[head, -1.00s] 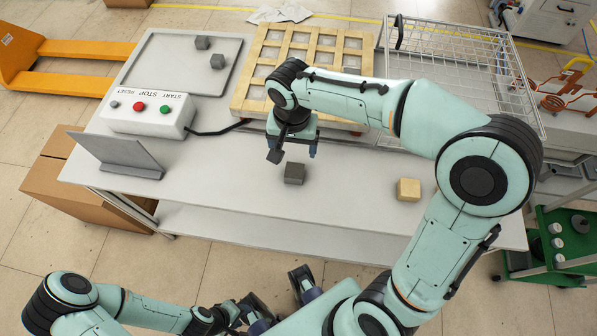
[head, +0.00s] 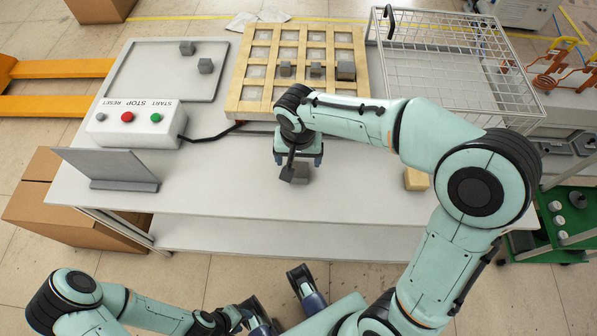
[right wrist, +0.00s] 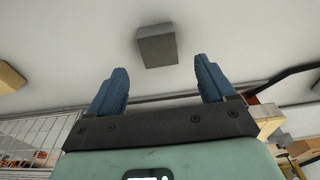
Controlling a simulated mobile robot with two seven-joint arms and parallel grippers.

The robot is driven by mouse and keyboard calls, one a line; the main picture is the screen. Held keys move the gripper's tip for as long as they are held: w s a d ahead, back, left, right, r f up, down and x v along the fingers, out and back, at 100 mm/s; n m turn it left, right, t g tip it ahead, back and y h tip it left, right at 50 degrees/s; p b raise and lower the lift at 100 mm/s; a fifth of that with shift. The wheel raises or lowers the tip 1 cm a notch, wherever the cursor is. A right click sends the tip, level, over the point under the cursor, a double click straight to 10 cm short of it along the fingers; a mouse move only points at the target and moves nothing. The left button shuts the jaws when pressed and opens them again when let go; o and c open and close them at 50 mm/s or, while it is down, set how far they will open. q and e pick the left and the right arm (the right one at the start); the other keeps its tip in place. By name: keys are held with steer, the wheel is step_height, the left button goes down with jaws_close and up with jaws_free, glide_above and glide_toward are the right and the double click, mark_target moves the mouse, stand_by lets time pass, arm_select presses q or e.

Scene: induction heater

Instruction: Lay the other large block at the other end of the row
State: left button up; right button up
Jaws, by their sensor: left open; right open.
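A dark grey block (head: 301,174) stands alone on the white table near its front edge. My right gripper (head: 303,163) is above it, and one finger partly covers it in the head view. In the right wrist view the block (right wrist: 157,46) lies beyond the open, empty fingertips (right wrist: 160,75), roughly centred between them and apart from both. On the wooden grid (head: 243,85) a row holds two smaller grey blocks (head: 285,68) (head: 316,69) and a large grey block (head: 347,70) at the right end. My left gripper (head: 279,299) is open and empty before the table.
A tan block (head: 416,180) sits right of the grey block, partly behind my arm. A button box (head: 135,122), a grey upright plate (head: 108,168) and a tray (head: 150,88) with two small blocks stand left. A wire basket (head: 440,75) stands back right.

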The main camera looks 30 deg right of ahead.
mark_target(298, 169)
steer(key=shift+f+b, duration=0.45)
steer(key=shift+f, duration=2.3)
steer(key=shift+r, duration=0.1)
jaws_close()
